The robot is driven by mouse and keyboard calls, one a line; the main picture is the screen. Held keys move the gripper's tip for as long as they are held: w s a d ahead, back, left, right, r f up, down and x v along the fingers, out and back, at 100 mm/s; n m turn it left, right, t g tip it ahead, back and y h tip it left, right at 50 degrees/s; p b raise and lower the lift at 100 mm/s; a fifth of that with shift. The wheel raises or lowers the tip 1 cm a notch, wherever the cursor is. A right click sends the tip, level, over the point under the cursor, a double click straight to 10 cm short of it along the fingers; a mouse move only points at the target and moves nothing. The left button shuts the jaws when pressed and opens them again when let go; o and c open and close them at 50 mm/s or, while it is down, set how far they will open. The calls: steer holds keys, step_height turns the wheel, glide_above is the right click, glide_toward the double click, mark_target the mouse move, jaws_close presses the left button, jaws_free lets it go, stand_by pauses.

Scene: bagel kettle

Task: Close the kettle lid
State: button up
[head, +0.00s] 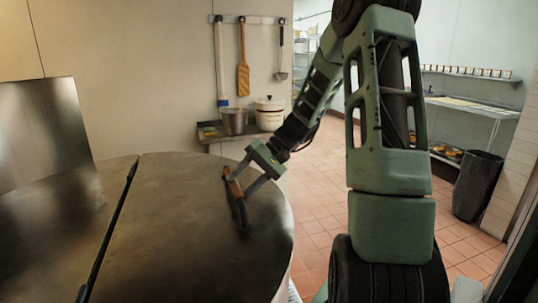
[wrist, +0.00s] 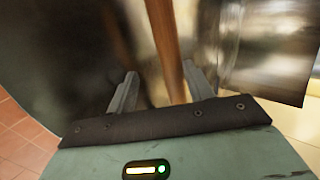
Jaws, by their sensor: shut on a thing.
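The kettle lid (head: 190,215) is a broad dark metal half-disc at the lower left of the head view. It looks about flat on top of the large round kettle, with a straight dark seam along its left side. Its wooden handle (head: 235,189) is near the right rim, and the handle also runs between the fingers in the wrist view (wrist: 165,45). My gripper (head: 240,182) is shut on this handle, with one finger on each side. In the wrist view the gripper (wrist: 162,92) hides the handle's near end. Any gap under the lid is hidden.
A shiny metal panel (head: 40,135) stands upright at the left. A small shelf (head: 215,136) with a metal pot (head: 234,122) and a white lidded pot (head: 269,113) is behind the kettle. A dark bin (head: 478,186) stands at the right. Tiled floor (head: 320,190) beside the kettle is clear.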

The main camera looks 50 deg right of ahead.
steer(key=v, duration=1.6)
steer(key=shift+d+r, duration=0.15)
steer(key=shift+r, duration=0.05)
